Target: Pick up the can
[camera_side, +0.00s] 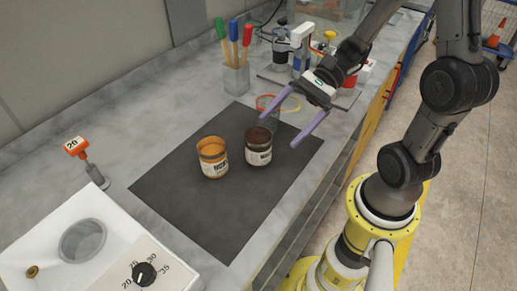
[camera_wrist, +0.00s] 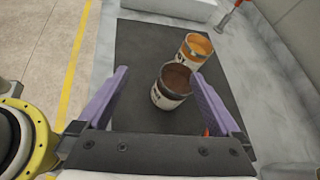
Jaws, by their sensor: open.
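Two cans stand upright on a dark mat (camera_side: 180,200). One can (camera_side: 213,158) is orange inside with a pale label; in the wrist view it (camera_wrist: 194,50) is the farther one. The other can (camera_side: 258,147) is dark brown with a pale label and stands close to its right in the side view. My gripper (camera_side: 292,118) has purple fingers spread wide and is empty, above the mat's far right part. In the wrist view the brown can (camera_wrist: 172,88) shows between the fingers of my gripper (camera_wrist: 168,85), but they do not touch it visibly.
A white device with a dial (camera_side: 144,272) is at front left, beside an orange-topped post (camera_side: 77,146). The mat's front is clear.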

